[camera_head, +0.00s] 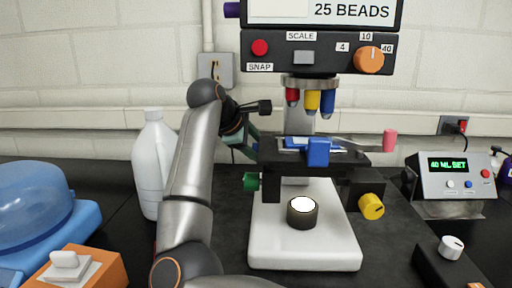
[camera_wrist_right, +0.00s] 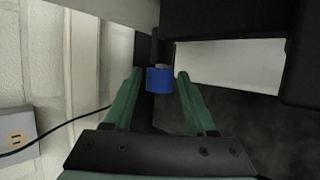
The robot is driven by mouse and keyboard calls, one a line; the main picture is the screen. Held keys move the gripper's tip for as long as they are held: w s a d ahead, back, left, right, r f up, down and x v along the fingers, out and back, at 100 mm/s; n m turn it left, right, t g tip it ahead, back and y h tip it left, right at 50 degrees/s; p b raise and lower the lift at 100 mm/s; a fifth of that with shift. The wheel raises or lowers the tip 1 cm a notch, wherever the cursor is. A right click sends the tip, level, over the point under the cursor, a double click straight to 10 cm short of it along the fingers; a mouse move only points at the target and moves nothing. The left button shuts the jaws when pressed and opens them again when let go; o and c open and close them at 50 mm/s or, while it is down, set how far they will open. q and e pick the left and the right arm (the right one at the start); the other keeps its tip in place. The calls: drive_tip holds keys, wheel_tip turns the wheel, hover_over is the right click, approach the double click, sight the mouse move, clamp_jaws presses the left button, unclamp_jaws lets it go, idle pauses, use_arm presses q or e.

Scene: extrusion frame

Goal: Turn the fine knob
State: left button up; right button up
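The microscope's knobs carry no "fine" label that I can read. In the right wrist view a blue knob-like cylinder (camera_wrist_right: 159,79) sits at the end of a dark shaft. My right gripper (camera_wrist_right: 160,73) is open, with its green fingers apart on both sides of the blue cylinder and visible gaps. In the head view my right gripper (camera_head: 250,138) is at the left of the stage, partly hidden by its own arm. My left gripper is out of view.
The stage (camera_head: 349,159) overhangs the white base (camera_head: 262,247). A white bottle (camera_head: 147,165) stands left of my arm. A blue dome (camera_head: 32,202) and orange box (camera_head: 91,264) are at left. A control box (camera_head: 425,183) is at right.

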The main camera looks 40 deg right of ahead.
drive_tip(key=shift+o, duration=1)
drive_tip(key=v, duration=0.7)
drive_tip(key=shift+a+r+b, duration=0.15)
drive_tip(key=shift+a+b, duration=0.05)
drive_tip(key=shift+b, duration=0.2)
